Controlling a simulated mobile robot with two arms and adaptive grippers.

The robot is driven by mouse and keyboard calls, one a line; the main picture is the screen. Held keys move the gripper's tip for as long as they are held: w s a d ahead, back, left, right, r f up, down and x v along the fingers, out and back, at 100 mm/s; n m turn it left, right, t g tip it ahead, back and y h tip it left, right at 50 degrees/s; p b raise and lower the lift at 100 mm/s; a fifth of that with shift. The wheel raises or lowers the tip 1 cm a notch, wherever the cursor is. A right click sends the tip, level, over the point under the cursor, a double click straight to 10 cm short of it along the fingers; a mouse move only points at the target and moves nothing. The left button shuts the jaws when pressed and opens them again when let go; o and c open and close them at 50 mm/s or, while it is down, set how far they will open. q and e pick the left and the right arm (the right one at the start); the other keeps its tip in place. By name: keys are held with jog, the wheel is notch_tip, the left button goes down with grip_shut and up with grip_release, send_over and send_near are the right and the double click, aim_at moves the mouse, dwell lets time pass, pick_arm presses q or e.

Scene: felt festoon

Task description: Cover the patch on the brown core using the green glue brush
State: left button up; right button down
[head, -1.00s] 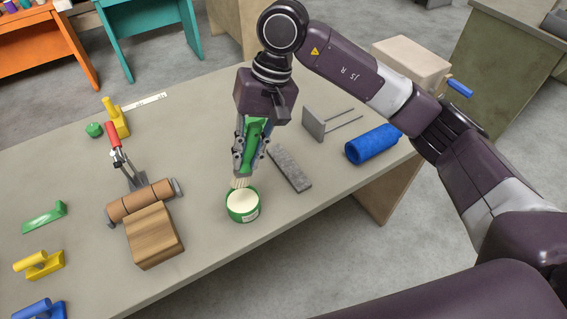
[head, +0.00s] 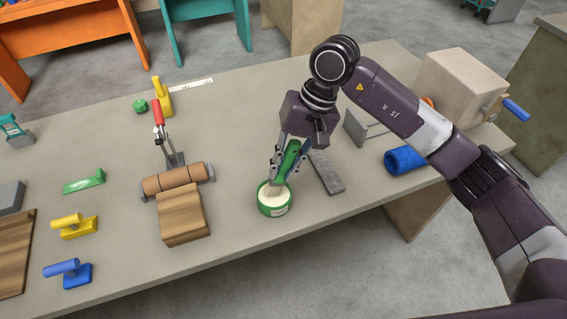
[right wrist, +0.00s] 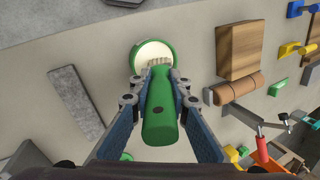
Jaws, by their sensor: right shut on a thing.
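My right gripper (head: 288,165) is shut on the green glue brush (head: 289,156) and holds it tilted, bristles down. The bristles reach into the green glue pot (head: 275,210), which holds cream-white glue; the right wrist view also shows the brush (right wrist: 160,112) at the pot (right wrist: 136,62). The brown core (head: 178,180) lies across a grey holder, left of the pot; it also shows in the right wrist view (right wrist: 238,88). A clear outline of the patch on the core cannot be made out. My left gripper is not in view.
A wooden block (head: 184,220) stands in front of the core, a red-handled tool (head: 158,113) behind it. A grey bar (head: 327,173) lies right of the pot, with a blue roll (head: 404,160) beyond. Yellow and blue handled blocks stand at left. Table between core and pot is clear.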

jog(key=shift+f+b, duration=0.5)
jog(key=shift+b, duration=0.15)
dwell(1.0)
jog(key=shift+s+f+b, duration=0.1)
jog(key=shift+f+b, duration=0.05)
jog(key=shift+b, duration=0.5)
dwell(2.3)
notch_tip(320, 180, up, 2)
jog(key=shift+r+p, duration=0.75)
jog(key=shift+r, duration=1.9)
jog(key=s+d, duration=0.3)
jog(key=d, duration=0.5)
jog(key=s+d, duration=0.3)
jog(key=d, duration=0.5)
jog(key=shift+s+d+r+m, duration=0.3)
jog(key=shift+d+r+m, duration=0.05)
jog(key=shift+m, duration=0.05)
